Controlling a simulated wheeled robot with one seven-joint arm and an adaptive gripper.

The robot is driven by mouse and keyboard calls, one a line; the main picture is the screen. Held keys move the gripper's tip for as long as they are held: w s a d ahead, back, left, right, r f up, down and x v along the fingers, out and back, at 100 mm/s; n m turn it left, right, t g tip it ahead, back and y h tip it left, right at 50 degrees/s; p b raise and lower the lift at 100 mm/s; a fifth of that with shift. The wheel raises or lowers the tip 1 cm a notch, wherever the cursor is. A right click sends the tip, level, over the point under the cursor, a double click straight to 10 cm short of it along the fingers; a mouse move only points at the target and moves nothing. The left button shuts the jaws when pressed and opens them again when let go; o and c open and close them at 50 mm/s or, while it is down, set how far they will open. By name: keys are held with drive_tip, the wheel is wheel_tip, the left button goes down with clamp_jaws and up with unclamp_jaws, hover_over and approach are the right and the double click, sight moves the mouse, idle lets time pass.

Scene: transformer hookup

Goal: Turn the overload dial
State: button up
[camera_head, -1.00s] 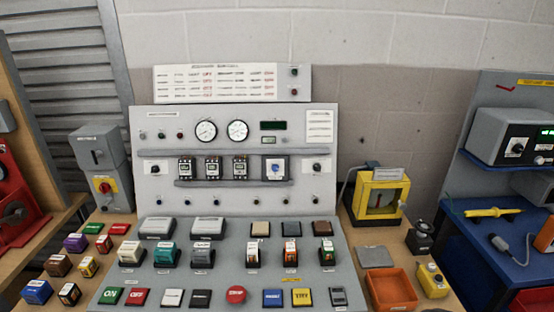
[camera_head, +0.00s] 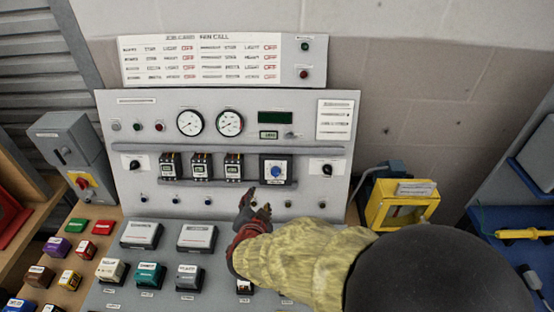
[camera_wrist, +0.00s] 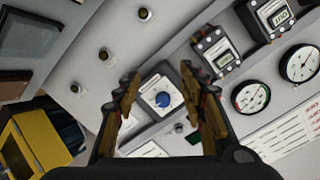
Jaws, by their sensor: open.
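The overload dial (camera_head: 276,171) is a round blue knob on a white plate in a dark square frame. It sits right of several small meter modules on the grey upright panel (camera_head: 120,200). My gripper (camera_head: 254,203) is open and empty, just below and left of the dial in the head view. In the wrist view, the blue dial (camera_wrist: 162,99) shows between the two spread fingers of my gripper (camera_wrist: 160,74). No contact with the dial is visible. My arm covers the lower right of the console.
Small black knobs (camera_head: 208,202) line the panel below the modules. Two rotary switches (camera_head: 327,169) flank the shelf. Two gauges (camera_head: 229,123) are above. Coloured blocks (camera_head: 148,274) stand on the sloped console. A yellow box (camera_head: 380,212) stands to the right.

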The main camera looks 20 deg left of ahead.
drive_tip(key=m+t+h, duration=0.1)
drive_tip(key=m+t, duration=0.1)
approach(276, 172)
drive_tip(key=b+x, duration=0.1)
drive_tip(key=x, duration=0.7)
drive_tip(key=shift+w+a+f+b, duration=0.1)
drive_tip(key=shift+w+a+b, duration=0.05)
drive_tip(key=shift+b, duration=0.2)
drive_tip(key=shift+c, duration=1.3)
drive_tip(key=c, duration=0.8)
clamp_jaws()
